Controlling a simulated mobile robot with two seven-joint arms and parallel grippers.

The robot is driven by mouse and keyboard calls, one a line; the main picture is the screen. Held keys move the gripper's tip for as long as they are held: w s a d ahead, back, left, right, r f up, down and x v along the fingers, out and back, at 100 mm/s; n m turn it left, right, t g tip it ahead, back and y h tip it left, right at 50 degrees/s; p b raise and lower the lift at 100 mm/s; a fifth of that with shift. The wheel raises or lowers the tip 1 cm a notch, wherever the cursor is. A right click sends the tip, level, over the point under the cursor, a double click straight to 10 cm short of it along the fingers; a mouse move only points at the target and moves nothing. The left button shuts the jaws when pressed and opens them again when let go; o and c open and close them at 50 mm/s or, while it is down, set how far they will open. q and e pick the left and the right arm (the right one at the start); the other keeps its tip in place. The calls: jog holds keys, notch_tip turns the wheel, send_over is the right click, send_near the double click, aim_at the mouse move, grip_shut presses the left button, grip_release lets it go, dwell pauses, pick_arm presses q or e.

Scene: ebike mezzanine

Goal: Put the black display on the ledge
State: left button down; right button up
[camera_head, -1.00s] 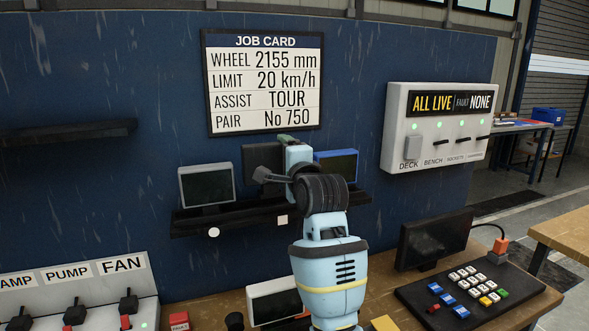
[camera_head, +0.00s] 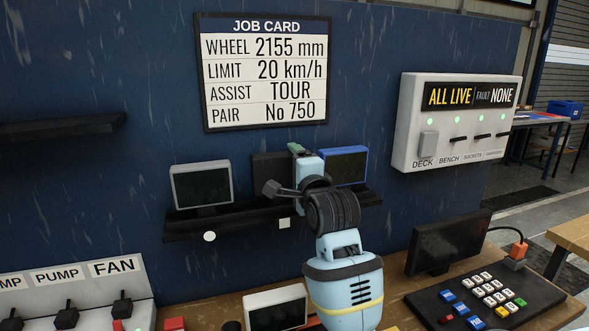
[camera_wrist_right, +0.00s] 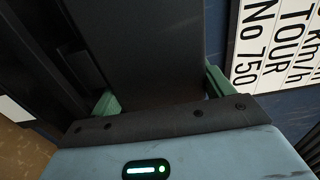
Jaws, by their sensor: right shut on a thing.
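The black display (camera_head: 268,168) is upright, just above or on the dark ledge (camera_head: 243,220), between a grey-framed display (camera_head: 202,186) and a blue-framed display (camera_head: 344,166). My right gripper (camera_head: 306,162) is shut on it from the front. In the right wrist view the black display (camera_wrist_right: 150,45) fills the space between the green fingers of the gripper (camera_wrist_right: 160,92). My wrist hides its lower right part, so I cannot tell whether its base touches the ledge. My left gripper is not in view.
A white-framed display (camera_head: 276,309) and a dark monitor (camera_head: 446,243) stand on the bench below, beside a keypad (camera_head: 489,297). A job card (camera_head: 265,72) hangs above the ledge. A white switch panel (camera_head: 457,125) is at the right. Another dark shelf (camera_head: 60,133) is at the left.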

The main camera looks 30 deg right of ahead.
jog(key=shift+s+a, duration=0.1)
jog(key=shift+a, duration=0.15)
jog(key=shift+s, duration=0.1)
jog(key=shift+f, duration=0.1)
jog(key=o, duration=0.9)
jog(key=v, duration=1.2)
